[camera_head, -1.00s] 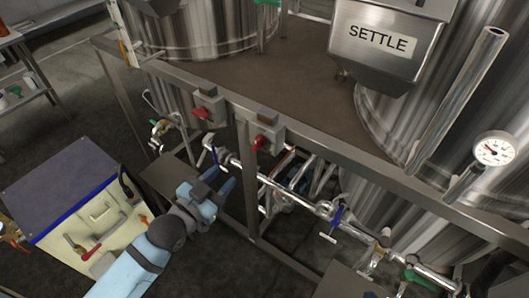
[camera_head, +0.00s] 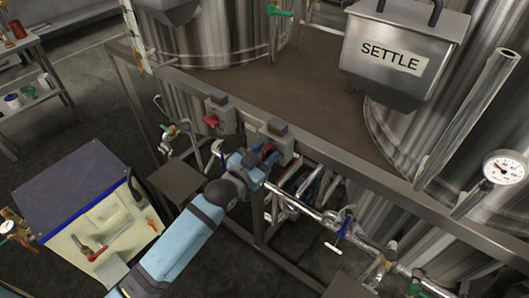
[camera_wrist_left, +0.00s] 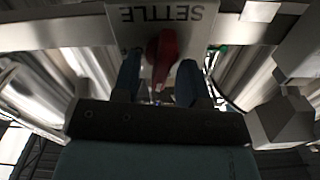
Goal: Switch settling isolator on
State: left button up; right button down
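The settling isolator is a grey box (camera_head: 281,141) on the frame rail. In the left wrist view its plate (camera_wrist_left: 190,28) reads SETTLE, upside down. Its red handle (camera_wrist_left: 164,52) stands between the two blue fingers of my left gripper (camera_wrist_left: 158,88). The fingers are apart, with a gap visible on each side of the handle. In the head view my left gripper (camera_head: 262,158) is at the front of this box, and the handle is mostly hidden there. My right gripper is not in view.
A second grey isolator box (camera_head: 219,108) with a red handle (camera_head: 211,121) sits left on the same rail. A steel hopper marked SETTLE (camera_head: 392,58) is above the deck. Pipes with a blue-handled valve (camera_head: 340,234) run below. A cream cabinet (camera_head: 105,235) stands at lower left.

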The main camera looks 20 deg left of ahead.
pick_arm(q)
grip_shut()
jog(key=shift+a+r+n+p, duration=0.1)
jog(key=shift+r+n+p, duration=0.15)
jog(key=shift+n+p, duration=0.65)
jog(key=shift+f+n+p, duration=0.15)
jog(key=shift+n+p, duration=0.2)
jog(key=shift+n, duration=0.05)
grip_release()
jog(key=shift+f, duration=0.1)
